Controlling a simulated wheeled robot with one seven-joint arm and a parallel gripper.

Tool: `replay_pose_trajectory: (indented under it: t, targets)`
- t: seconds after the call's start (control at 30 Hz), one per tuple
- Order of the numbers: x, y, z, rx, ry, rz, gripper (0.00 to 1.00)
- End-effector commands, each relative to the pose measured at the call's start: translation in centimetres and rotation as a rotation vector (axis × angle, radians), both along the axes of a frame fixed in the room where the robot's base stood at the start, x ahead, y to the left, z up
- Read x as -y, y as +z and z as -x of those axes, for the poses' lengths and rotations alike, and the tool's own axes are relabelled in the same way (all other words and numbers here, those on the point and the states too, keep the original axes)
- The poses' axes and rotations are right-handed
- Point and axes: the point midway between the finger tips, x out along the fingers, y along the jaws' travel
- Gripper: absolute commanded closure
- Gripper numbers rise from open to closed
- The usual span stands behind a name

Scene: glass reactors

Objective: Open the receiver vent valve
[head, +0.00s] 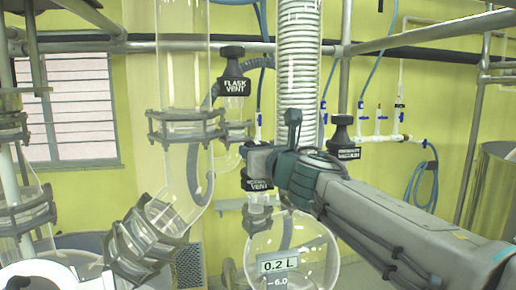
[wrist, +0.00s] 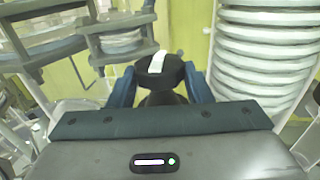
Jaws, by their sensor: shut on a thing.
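The receiver vent valve (head: 258,184) has a black knob with a white label, partly hidden behind my gripper in the head view. It stands above the round glass receiver flask (head: 262,240). My gripper (head: 256,158) reaches in from the right at the knob. In the wrist view the black knob (wrist: 160,68) with a white stripe on top sits between the two blue fingers of my gripper (wrist: 161,84). The gripper is shut on the knob. The finger contact itself is partly hidden by the gripper body.
The flask vent valve (head: 233,86) is up and left of my gripper. Another black-handled valve (head: 343,135) stands to the right, behind my arm. A coiled condenser (head: 299,60) rises just behind the gripper. Glass pipework (head: 180,180) with grey clamps is close on the left.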

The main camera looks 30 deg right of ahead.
Motion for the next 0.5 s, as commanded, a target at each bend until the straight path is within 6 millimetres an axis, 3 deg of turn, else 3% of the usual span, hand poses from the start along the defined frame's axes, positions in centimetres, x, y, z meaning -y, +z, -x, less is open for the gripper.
replay_pose_trajectory:
  t: [0.5]
  targets:
    - [0.25,0.09,-0.05,-0.002,0.160,0.001,0.78]
